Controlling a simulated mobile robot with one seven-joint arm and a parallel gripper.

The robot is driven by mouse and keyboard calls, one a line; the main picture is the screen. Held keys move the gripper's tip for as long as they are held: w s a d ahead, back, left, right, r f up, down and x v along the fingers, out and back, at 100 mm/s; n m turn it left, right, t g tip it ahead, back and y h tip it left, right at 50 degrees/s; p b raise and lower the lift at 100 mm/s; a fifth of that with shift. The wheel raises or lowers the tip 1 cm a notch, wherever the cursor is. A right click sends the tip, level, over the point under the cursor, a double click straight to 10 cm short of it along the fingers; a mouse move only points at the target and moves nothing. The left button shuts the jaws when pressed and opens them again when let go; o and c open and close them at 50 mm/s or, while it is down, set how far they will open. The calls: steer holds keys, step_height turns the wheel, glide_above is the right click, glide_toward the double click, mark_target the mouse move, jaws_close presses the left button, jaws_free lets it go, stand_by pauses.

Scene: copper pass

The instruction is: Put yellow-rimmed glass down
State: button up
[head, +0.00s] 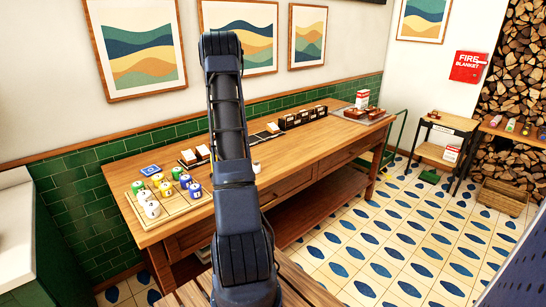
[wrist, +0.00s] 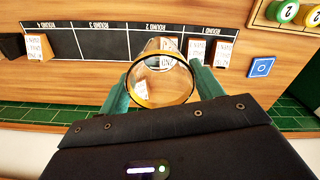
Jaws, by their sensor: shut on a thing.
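The yellow-rimmed glass (wrist: 150,96) is in my gripper (wrist: 160,80) in the wrist view. The green fingers press on its left and right sides, and its open rim faces the camera. Through the clear glass I see wood and a white card. The glass is over the wooden table near a black board marked with rounds (wrist: 103,42). Whether its base touches anything is hidden. In the head view, my arm hides the gripper and most of the glass's place.
The wooden table (head: 290,146) holds numbered balls on a wooden board (head: 178,212) at left and dark racks (head: 303,117) farther back. Upright white cards (wrist: 197,50) stand along the black board. A blue card (wrist: 261,67) lies to the right. Bare wood shows around the glass.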

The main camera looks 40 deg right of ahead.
steer(key=s+d+m, duration=0.3)
steer(key=s+d, duration=1.4)
steer(key=d, duration=0.2)
steer(key=f, duration=2)
steer(key=shift+s+f, duration=0.2)
steer(key=shift+f, duration=0.15)
steer(key=shift+f, duration=0.15)
steer(key=o, duration=1.1)
